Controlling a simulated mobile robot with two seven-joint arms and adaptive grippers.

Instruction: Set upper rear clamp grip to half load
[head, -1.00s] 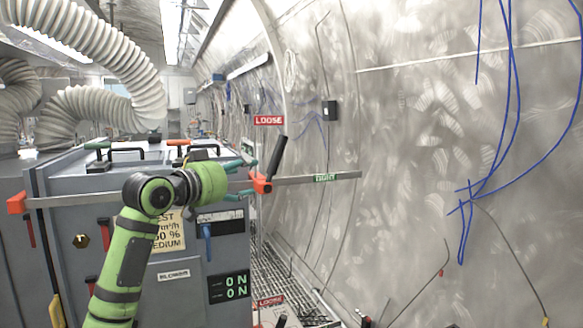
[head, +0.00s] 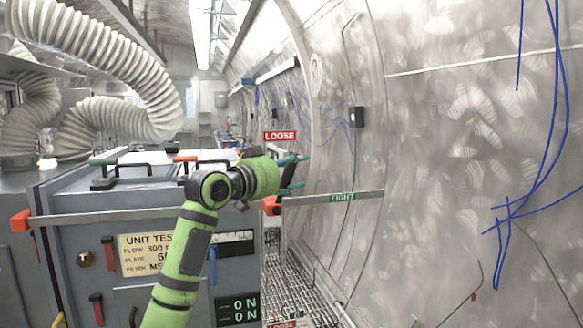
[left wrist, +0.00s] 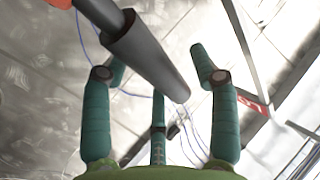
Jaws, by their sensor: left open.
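The upper clamp's long steel bar (head: 120,213) crosses the front of the grey cabinet, with an orange jaw (head: 20,220) at its left end. Its orange sliding head (head: 272,206) sits at the cabinet's right edge. A red LOOSE sign (head: 280,136) is above the head and a green TIGHT label (head: 343,197) is on the bar to its right. My left gripper (head: 300,172) is just above the head, fingers open. In the left wrist view the clamp's dark grip (left wrist: 145,50) reaches between the spread teal fingers (left wrist: 160,85); contact cannot be told. My right gripper is out of view.
The grey cabinet (head: 50,262) carries a flow sign (head: 145,255), red handles and an ON display (head: 238,308). Ribbed white hoses (head: 120,60) hang at upper left. The curved steel wall (head: 430,130) stands at right, with blue cables (head: 510,205).

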